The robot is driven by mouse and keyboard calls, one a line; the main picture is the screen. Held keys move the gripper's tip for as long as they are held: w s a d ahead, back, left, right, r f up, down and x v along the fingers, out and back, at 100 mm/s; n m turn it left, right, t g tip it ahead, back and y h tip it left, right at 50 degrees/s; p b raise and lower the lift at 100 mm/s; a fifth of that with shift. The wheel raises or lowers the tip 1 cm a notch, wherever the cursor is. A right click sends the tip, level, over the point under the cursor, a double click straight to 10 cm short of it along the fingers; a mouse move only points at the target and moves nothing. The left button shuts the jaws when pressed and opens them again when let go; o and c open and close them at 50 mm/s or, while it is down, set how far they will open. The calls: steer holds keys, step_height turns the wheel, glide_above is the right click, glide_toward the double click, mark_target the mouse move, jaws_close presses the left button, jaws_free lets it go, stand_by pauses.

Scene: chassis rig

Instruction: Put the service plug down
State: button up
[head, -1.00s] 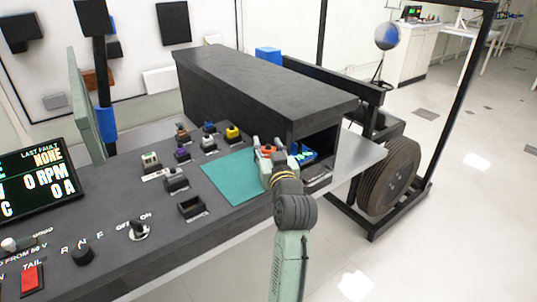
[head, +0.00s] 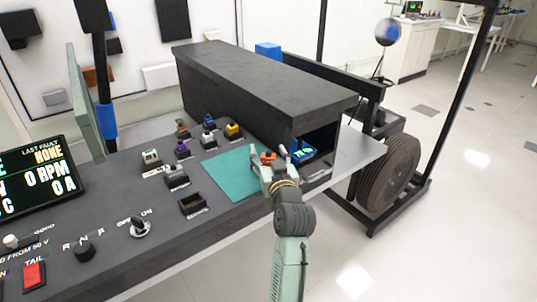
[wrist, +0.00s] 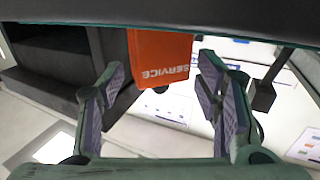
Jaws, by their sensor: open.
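The orange service plug (head: 268,157) is at the right part of the teal mat (head: 230,180), in front of the dark box's opening. In the wrist view the plug (wrist: 160,60) shows its orange face with the word SERVICE, upside down. My gripper (head: 269,163) is open around the near side of the plug. In the wrist view its two fingers (wrist: 163,78) are spread, with visible gaps to the plug on both sides. The plug's underside is hidden, so its contact with the mat cannot be seen.
A blue part (head: 302,153) sits inside the opening of the long dark box (head: 255,85), just right of my gripper. Several coloured plugs, including a yellow one (head: 232,130), stand left of the mat. An empty dark socket (head: 192,205) lies front left of the mat.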

steer(key=shift+r, duration=0.2)
steer(key=b+v, duration=0.2)
steer(key=v, duration=1)
steer(key=shift+b, duration=0.35)
